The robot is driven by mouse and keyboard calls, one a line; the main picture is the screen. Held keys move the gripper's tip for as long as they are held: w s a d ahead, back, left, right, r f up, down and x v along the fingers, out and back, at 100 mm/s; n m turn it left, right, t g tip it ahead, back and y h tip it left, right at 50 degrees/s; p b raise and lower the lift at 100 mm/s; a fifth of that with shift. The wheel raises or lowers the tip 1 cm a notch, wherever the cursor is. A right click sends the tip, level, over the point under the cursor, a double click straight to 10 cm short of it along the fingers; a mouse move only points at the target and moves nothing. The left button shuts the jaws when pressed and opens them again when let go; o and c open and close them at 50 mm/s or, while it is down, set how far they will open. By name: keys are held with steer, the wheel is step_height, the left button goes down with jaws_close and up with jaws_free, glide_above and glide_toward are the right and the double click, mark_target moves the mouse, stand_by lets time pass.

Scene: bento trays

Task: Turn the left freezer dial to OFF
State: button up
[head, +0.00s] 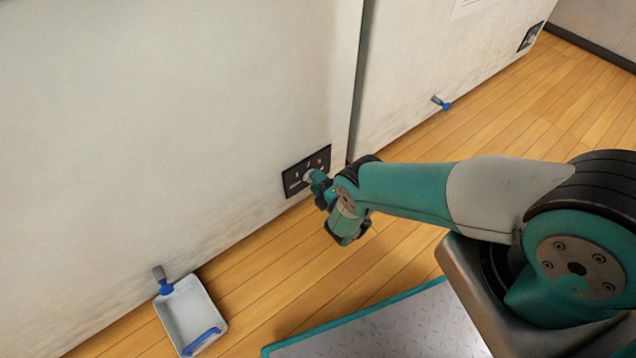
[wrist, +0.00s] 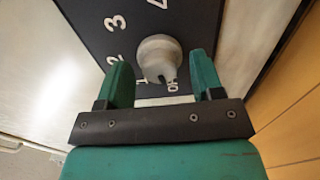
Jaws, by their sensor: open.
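The left freezer's dial (wrist: 160,55) is a pale grey round knob on a black panel, which also shows low on the left freezer in the head view (head: 293,181). White numerals 2, 3 and 4 curve around the knob's left and top; small, partly cut-off marks lie just below it. A dark notch on its lower edge faces these marks; I cannot tell the exact setting. My gripper (wrist: 160,68) is open, with one green finger on each side of the knob; I cannot tell if either touches. In the head view my gripper (head: 318,186) is at the panel.
The right freezer (head: 430,60) has its own black panel (head: 530,37) and a blue-tipped drain spout (head: 441,103). Another spout (head: 162,281) on the left freezer hangs over a white tray (head: 184,305) on the wooden floor.

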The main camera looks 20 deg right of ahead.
steer(key=p+v, duration=1.1)
steer(key=v, duration=0.6)
steer(key=shift+s, duration=0.2)
steer(key=shift+r, duration=0.1)
